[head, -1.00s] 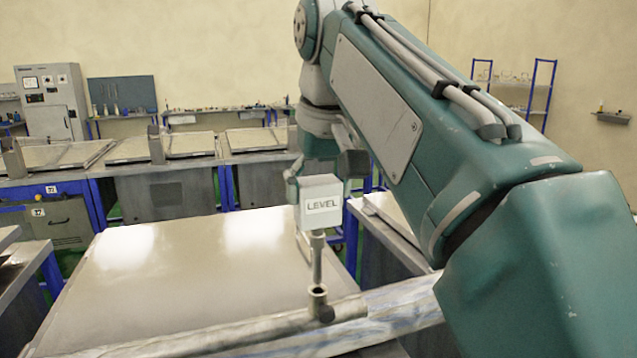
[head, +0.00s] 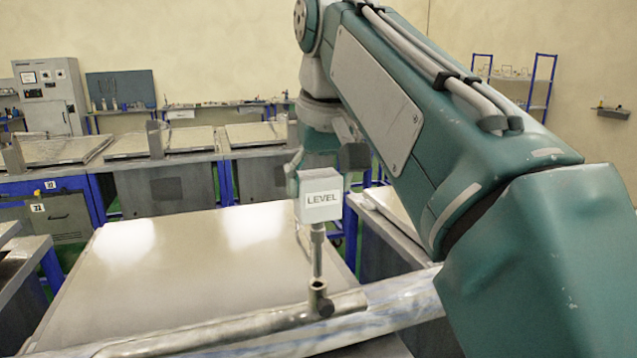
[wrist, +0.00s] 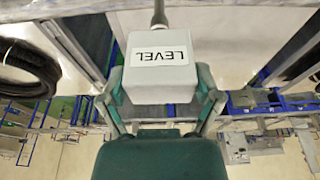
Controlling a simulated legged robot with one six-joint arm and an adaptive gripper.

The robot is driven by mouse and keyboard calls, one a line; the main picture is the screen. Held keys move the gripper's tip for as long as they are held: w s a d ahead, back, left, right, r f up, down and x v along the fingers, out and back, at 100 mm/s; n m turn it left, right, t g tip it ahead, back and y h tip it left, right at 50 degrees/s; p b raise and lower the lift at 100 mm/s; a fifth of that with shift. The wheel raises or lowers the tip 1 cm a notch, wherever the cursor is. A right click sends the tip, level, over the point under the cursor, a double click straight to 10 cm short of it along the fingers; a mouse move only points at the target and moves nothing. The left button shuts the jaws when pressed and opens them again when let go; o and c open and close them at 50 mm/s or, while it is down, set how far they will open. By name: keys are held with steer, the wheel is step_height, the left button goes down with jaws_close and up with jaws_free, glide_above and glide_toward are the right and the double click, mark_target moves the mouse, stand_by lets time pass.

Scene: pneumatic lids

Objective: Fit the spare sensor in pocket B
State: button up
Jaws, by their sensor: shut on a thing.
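A white box-shaped sensor labelled LEVEL (head: 321,206) is in my gripper (head: 320,182), above the near pipe in the head view. In the wrist view, my gripper (wrist: 160,92) is shut on the same sensor (wrist: 158,85), with a green finger at each side. A thin metal stem (head: 317,252) runs down from the box. Its lower end meets the round socket (head: 319,289) on the pipe (head: 250,324); how far it sits inside, I cannot tell. No pocket marked B is readable, and I see no other sensor.
A wide pale lid or panel (head: 200,250) lies behind the pipe. Benches with similar lids (head: 180,143) stand further back, near a grey control cabinet (head: 48,95). A dark coil (wrist: 28,65) shows at left in the wrist view.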

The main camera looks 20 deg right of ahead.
mark_target(320, 219)
steer(key=shift+f, duration=2.45)
stand_by(0.4)
steer(key=o, duration=0.9)
steer(key=shift+v, duration=3.4)
steer(key=shift+r, duration=0.15)
steer(key=shift+v, duration=1.3)
steer(key=s, duration=1.2)
